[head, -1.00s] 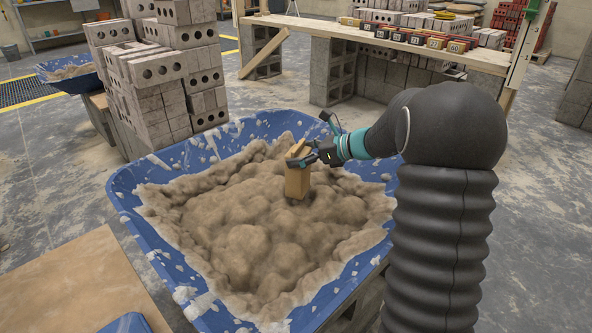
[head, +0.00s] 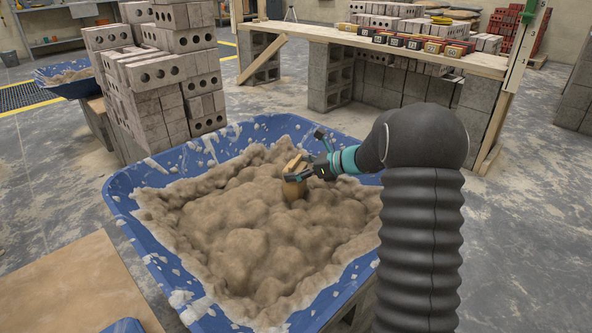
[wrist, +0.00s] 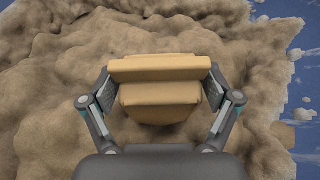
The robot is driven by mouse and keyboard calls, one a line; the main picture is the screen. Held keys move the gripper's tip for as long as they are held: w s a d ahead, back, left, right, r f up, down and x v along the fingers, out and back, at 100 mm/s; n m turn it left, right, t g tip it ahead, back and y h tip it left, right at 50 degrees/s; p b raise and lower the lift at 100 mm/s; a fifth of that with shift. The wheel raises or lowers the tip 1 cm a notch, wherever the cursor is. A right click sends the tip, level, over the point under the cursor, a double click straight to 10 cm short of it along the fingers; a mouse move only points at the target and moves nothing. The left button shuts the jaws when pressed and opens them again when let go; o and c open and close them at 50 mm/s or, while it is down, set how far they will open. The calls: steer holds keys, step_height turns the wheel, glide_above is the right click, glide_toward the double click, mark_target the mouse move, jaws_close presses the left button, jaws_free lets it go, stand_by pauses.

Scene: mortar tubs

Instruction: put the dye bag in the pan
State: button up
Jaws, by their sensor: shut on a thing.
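My gripper (head: 302,174) is shut on the tan dye bag (head: 292,188), with a finger on each side of it. The bag also shows in the wrist view (wrist: 160,97), where its folded top lies between the fingers. The bag is upright or nearly so, low over the brown mortar in the blue pan (head: 122,205). Its lower end meets the mortar in the picture; I cannot tell whether it touches or is partly sunk in.
A stack of grey bricks (head: 165,75) stands behind the pan on the left. A wooden plank bench (head: 330,33) with small labelled boxes (head: 410,40) is behind. A plywood board (head: 75,285) lies at the front left. A second blue tub (head: 68,80) is at the far left.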

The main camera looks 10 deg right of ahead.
steer(key=o, duration=1.6)
steer(key=shift+f, duration=0.1)
steer(key=shift+c, duration=0.2)
